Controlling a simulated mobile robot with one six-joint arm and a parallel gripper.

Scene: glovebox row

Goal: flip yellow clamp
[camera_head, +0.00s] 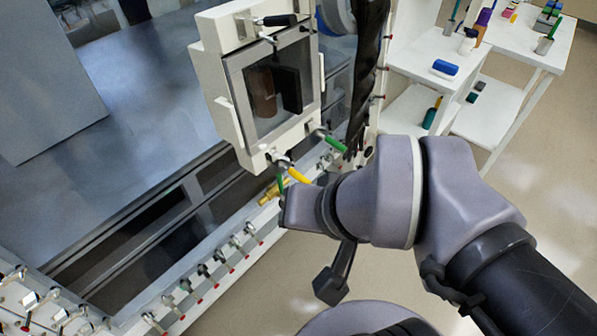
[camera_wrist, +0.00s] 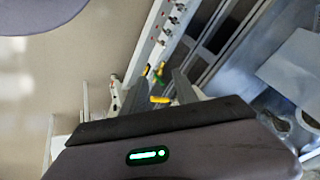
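The yellow clamp (camera_head: 298,175) is a short yellow handle at the lower front corner of the pale box with a window. In the wrist view the yellow handle (camera_wrist: 160,100) lies crosswise between the two fingers of my gripper (camera_wrist: 159,80). The fingers are apart, and I cannot tell whether either touches the handle. In the head view my gripper's end is beside the clamp, and its fingers are mostly hidden by the arm. The clamp's base is partly hidden.
Close by are green-handled clamps (camera_head: 335,145) and a brass-yellow fitting (camera_head: 268,194). The windowed box (camera_head: 275,85) stands open at an angle. A row of metal toggle clamps (camera_head: 203,270) lines the lower rail. White shelves (camera_head: 440,50) with small items stand at upper right.

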